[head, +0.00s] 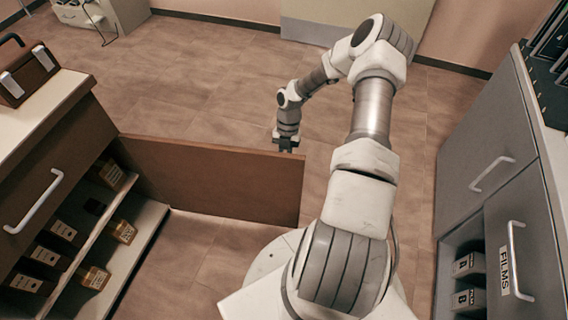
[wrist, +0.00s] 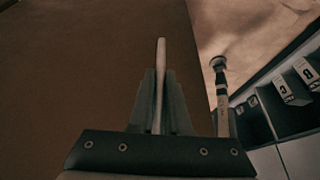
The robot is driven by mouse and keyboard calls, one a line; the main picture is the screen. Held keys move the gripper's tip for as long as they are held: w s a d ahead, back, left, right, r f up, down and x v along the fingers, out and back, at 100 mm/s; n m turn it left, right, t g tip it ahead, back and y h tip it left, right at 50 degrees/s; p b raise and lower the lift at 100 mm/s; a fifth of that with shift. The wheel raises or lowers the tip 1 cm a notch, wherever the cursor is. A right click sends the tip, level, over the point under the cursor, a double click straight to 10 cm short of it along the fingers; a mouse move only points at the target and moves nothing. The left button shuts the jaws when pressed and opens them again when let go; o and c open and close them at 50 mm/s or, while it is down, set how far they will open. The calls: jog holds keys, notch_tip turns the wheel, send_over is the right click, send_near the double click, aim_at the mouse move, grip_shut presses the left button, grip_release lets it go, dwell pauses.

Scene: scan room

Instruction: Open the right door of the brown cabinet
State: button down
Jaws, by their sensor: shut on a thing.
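The brown cabinet (head: 62,150) stands at the left, with a light top. Its brown door (head: 215,182) stands wide open, swung out from the cabinet front across the floor. My gripper (head: 287,146) is at the far face of the door, near its free edge. In the wrist view my gripper (wrist: 160,112) is shut on a pale bar handle (wrist: 160,70), in front of the brown door face (wrist: 80,75). In the head view the door and gripper hide this handle.
Small boxes and bottles (head: 62,230) stand on the opened shelves. A brown case (head: 28,70) sits on the cabinet top. A grey cabinet (head: 490,150) with a FILMS label stands at the right. The floor (head: 190,85) beyond the door is clear.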

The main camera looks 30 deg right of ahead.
jog(key=c, duration=0.9)
grip_release()
jog(key=p+v, duration=0.4)
jog(key=v, duration=1.3)
jog(key=shift+w+d+r, duration=0.1)
jog(key=shift+w, duration=0.05)
jog(key=shift+r, duration=0.1)
